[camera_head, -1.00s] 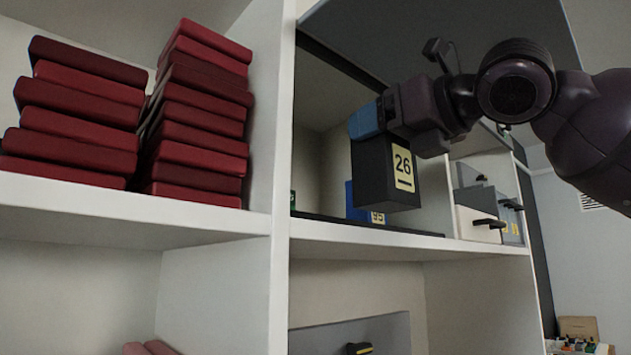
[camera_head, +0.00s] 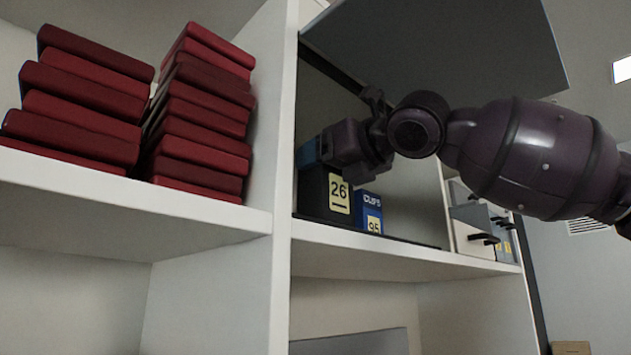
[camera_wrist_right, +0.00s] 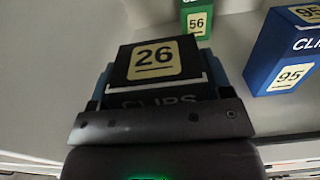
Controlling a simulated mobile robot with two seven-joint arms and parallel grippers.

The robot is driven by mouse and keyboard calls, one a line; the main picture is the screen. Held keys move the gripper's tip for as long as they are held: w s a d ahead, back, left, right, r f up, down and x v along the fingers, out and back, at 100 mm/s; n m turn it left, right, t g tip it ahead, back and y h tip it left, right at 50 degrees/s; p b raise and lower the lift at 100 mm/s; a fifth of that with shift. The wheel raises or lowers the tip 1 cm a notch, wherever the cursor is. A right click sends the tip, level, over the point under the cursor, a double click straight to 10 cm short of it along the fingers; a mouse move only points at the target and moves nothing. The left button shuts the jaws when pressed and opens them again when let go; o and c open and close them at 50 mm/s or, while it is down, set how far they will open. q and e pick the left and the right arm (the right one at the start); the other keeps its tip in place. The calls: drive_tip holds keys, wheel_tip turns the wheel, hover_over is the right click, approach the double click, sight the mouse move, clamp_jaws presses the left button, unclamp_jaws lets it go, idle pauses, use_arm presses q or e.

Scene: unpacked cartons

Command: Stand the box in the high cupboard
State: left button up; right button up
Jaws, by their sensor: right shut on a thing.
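The black box (camera_head: 316,194) has a pale label with 26. It is upright inside the high cupboard (camera_head: 470,262), at the left end of the shelf, close to the divider. My right gripper (camera_head: 312,153) is shut on the top of the box. In the right wrist view the box (camera_wrist_right: 155,60) sits between blue fingertips (camera_wrist_right: 155,85), with CLIPS partly visible on it. Whether its base touches the shelf is hard to tell. My left gripper is not in view.
A blue box (camera_head: 369,212) marked 95 stands just right of the black box. A green box marked 56 (camera_wrist_right: 197,22) shows behind in the wrist view. Red books (camera_head: 200,120) fill the left shelf. A raised grey door panel (camera_head: 450,45) hangs above my arm.

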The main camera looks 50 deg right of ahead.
drive_tip(key=shift+w+f, duration=0.2)
drive_tip(key=shift+w, duration=0.85)
drive_tip(key=shift+s+f+b, duration=0.1)
drive_tip(key=shift+f+b, duration=0.5)
drive_tip(key=shift+b, duration=0.05)
drive_tip(key=shift+s, duration=0.15)
drive_tip(key=o, duration=1)
drive_tip(key=shift+f, duration=0.1)
drive_tip(key=shift+o, duration=0.3)
